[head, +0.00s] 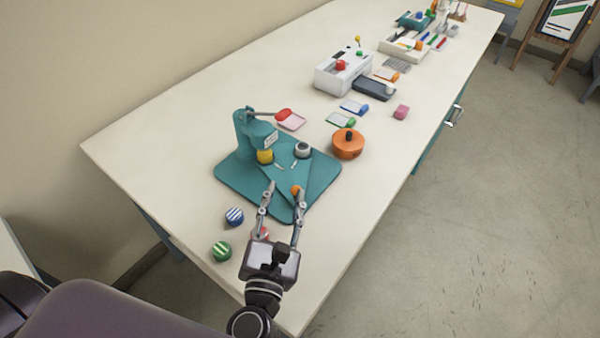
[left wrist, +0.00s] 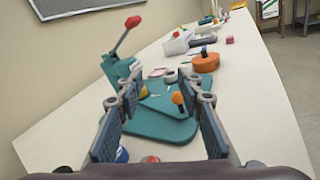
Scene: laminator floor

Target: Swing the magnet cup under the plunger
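A teal press (head: 255,130) with a red-tipped lever (head: 283,114) stands on a teal base plate (head: 232,178). A yellow part (head: 265,156) sits below the press head; I cannot tell whether it is the plunger or a cup. A grey ring-shaped cup (head: 302,149) sits to its right on the swing plate. An orange knob (head: 295,190) stands at the plate's near corner. My left gripper (head: 285,188) is open, with its fingertips on either side of the knob, closer to the right finger. The knob also shows between the fingers in the left wrist view (left wrist: 177,97). My right gripper is out of view.
A blue striped button (head: 235,216) and a green one (head: 222,251) lie left of my gripper; a red one (head: 263,233) is partly hidden by it. An orange round tool (head: 348,144) stands right of the base. A white machine (head: 342,72) is farther back.

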